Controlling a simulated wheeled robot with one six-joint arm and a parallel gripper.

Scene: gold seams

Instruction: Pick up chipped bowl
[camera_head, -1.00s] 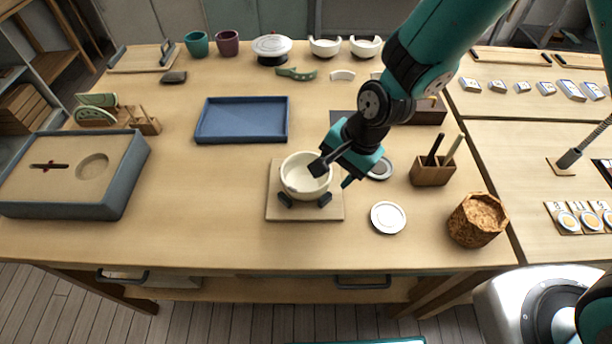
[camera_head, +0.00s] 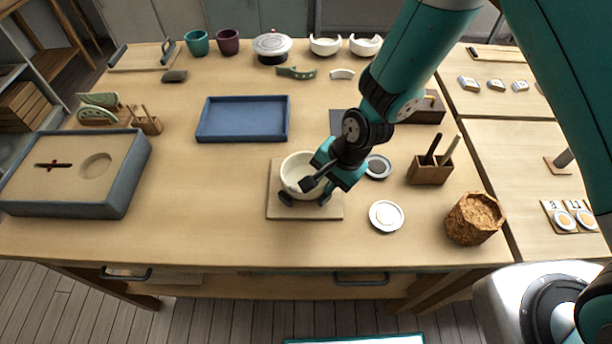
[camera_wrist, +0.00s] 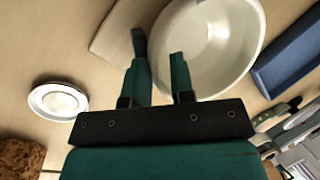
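A cream bowl (camera_head: 293,170) sits upright on a square wooden board (camera_head: 277,211) in the middle of the table. Its inside also shows in the wrist view (camera_wrist: 215,45). I cannot make out a chip on its rim. My gripper (camera_head: 317,188) is at the bowl's near right side, hiding part of the rim. In the wrist view my gripper (camera_wrist: 159,50) has its fingers apart, one overlapping the bowl and the other outside its edge. I cannot tell whether either finger touches it. Two white bowls (camera_head: 325,46) (camera_head: 365,46) with notched-looking rims stand at the back.
A white dish (camera_head: 386,216) and a cork-like pot (camera_head: 474,219) stand right of the board. A wooden tool holder (camera_head: 430,172) is behind them. A blue tray (camera_head: 243,138) lies behind left, and a grey-edged box (camera_head: 128,178) at far left. The table left of the board is clear.

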